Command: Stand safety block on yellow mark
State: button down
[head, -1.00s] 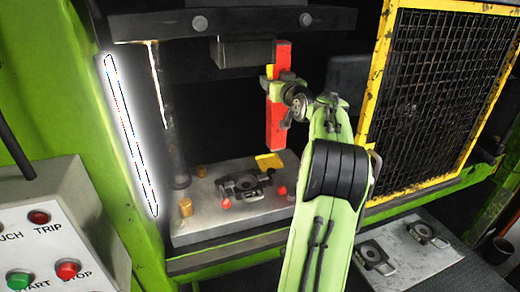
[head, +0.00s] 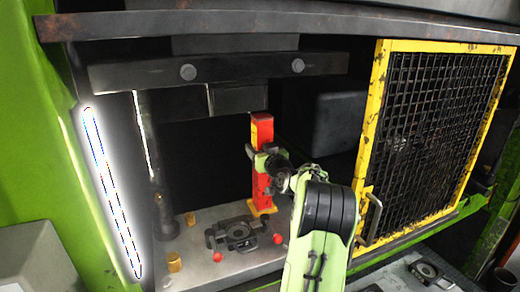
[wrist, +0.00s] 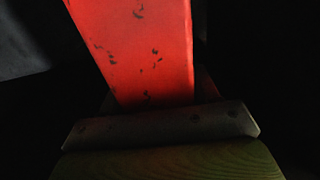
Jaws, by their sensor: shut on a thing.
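The red safety block (head: 262,186) is upright inside the press, with a yellow patch near its top. My gripper (head: 258,158) is shut on it around mid-height, coming in from the right front. The block's lower end is over the yellow mark (head: 262,211) on the press bed, and yellow shows around its foot. I cannot tell whether the foot touches the mark. In the wrist view the red block (wrist: 140,50) fills the upper middle, scuffed with dark marks, above a gripper finger (wrist: 160,125).
A dark die (head: 240,234) and red knobs (head: 277,238) sit on the grey press bed (head: 215,270) close to the mark. The ram (head: 238,99) hangs above, left of the block's top. A yellow-framed mesh guard (head: 430,140) stands to the right.

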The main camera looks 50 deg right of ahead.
jog(key=c, duration=0.6)
grip_release()
jog(key=o, duration=0.3)
jog(key=shift+s, duration=0.1)
